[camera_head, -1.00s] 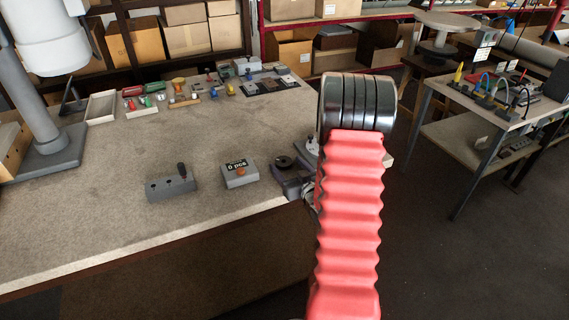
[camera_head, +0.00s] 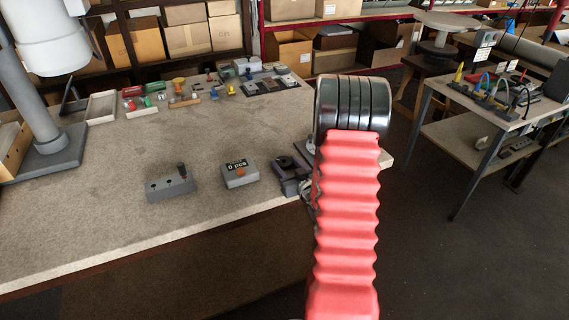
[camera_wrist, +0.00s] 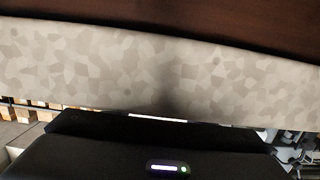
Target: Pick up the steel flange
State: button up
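I cannot make out a steel flange with certainty. A dark fixture (camera_head: 290,168) with a rounded part stands at the right front edge of the workbench (camera_head: 110,215), partly hidden behind my red-sleeved arm. My gripper's fingers do not show in the head view, where the arm covers that spot. In the wrist view, a black housing (camera_wrist: 140,155) with a small lit bar fills the bottom, and no fingertips can be told apart. A pale mottled band (camera_wrist: 130,75), too close to identify, crosses above it. Whether my gripper holds anything cannot be seen.
A grey box with a display and orange button (camera_head: 239,173) and a grey block with a dark knob (camera_head: 171,187) stand left of the fixture. Small coloured parts and trays line the bench's back. A side table (camera_head: 480,118) with tools stands right, across open floor.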

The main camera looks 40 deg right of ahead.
aim_at(286, 165)
jog(key=c, duration=0.9)
jog(key=shift+r, duration=0.1)
notch_tip(286, 165, up, 10)
jog(key=shift+f, duration=0.1)
dwell(0.4)
jog(key=shift+a, duration=0.1)
dwell(0.4)
